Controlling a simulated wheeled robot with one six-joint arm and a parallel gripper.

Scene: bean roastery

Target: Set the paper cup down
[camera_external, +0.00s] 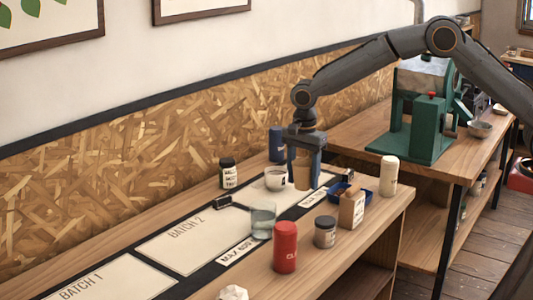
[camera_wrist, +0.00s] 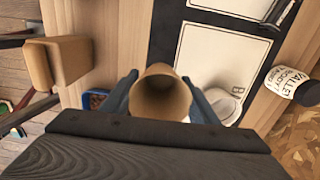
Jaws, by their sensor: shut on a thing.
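The paper cup (camera_external: 303,177) is plain brown and upright between the fingers of my gripper (camera_external: 304,166). My gripper is shut on it from above. The cup is over the far end of the mat with the batch sheets, right of a white mug (camera_external: 275,178); whether its base touches the surface I cannot tell. In the wrist view the open mouth of the paper cup (camera_wrist: 160,97) faces the camera and looks empty, with a finger on each side. The mug (camera_wrist: 222,103) lies partly behind the right finger there.
A blue tray (camera_external: 340,193), tan carton (camera_external: 351,209), cream bottle (camera_external: 388,176), lidded jar (camera_external: 325,232), red can (camera_external: 285,247) and clear glass (camera_external: 263,220) stand nearby. A labelled dark jar (camera_external: 228,174) and blue canister (camera_external: 277,144) stand near the wall. The batch 2 sheet (camera_external: 185,240) is mostly clear.

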